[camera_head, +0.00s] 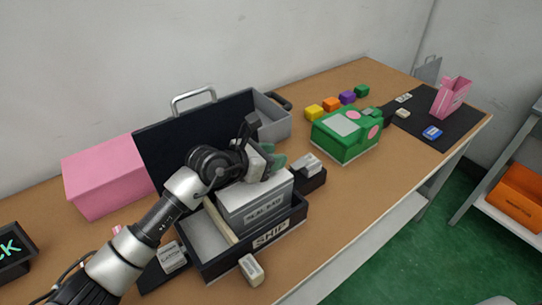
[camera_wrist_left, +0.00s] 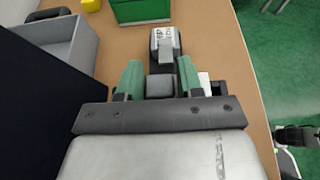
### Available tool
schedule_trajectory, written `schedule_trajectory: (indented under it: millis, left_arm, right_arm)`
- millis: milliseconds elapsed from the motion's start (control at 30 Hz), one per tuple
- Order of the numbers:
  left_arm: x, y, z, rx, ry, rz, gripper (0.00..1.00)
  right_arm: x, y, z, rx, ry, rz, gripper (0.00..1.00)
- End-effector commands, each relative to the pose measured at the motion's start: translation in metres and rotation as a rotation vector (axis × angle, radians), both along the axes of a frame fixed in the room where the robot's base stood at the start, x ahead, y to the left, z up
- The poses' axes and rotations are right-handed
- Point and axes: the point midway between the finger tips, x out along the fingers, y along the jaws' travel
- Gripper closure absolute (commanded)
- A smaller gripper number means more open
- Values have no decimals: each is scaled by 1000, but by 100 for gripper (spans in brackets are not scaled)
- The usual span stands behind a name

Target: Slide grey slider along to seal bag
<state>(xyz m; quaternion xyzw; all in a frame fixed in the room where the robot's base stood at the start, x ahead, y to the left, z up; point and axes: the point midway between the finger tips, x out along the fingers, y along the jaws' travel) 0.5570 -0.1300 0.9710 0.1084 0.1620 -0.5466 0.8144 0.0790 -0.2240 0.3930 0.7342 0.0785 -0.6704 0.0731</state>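A pale grey box (camera_head: 255,200) with a dark label, too small to read surely, stands in the dark tray marked SHIP (camera_head: 233,258); no separate bag can be made out. My left gripper (camera_head: 272,162) is over the far end of this box, its green fingers partly hidden by the wrist. In the left wrist view the green fingers (camera_wrist_left: 159,78) are apart, with a small grey block (camera_wrist_left: 160,86) between them; I cannot tell whether they touch it. Just beyond is a black fixture with a grey, labelled top (camera_wrist_left: 164,40), also in the head view (camera_head: 309,166).
A black panel (camera_head: 165,150) stands upright behind the arm, beside a pink box (camera_head: 105,175) and a grey bin (camera_head: 273,110). A green box (camera_head: 345,135) and several coloured blocks lie farther right. A small labelled piece (camera_head: 251,269) is near the table's front edge.

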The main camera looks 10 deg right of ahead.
Motion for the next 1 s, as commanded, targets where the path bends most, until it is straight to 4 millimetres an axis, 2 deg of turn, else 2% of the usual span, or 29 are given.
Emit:
schedule_trajectory:
  millis: [33,100,467,567,800,1000]
  left_arm:
    - [0,0,0,0,0,-1,56]
    - [0,0,0,0,0,0,45]
    - [-1,4,2,-1,-1,1,45]
    - [-5,15,5,0,-3,1,45]
    - [-22,56,22,1,-4,2,45]
    - [-33,82,35,1,-2,0,45]
  right_arm:
    - [0,-1,0,-1,0,1,100]
    - [0,-3,0,-4,0,2,100]
    - [1,-14,0,-18,-1,-1,100]
    - [1,-14,-2,-18,-1,-2,100]
    - [1,-14,-7,-18,-2,-2,100]
    - [2,-14,-12,-18,-3,-2,100]
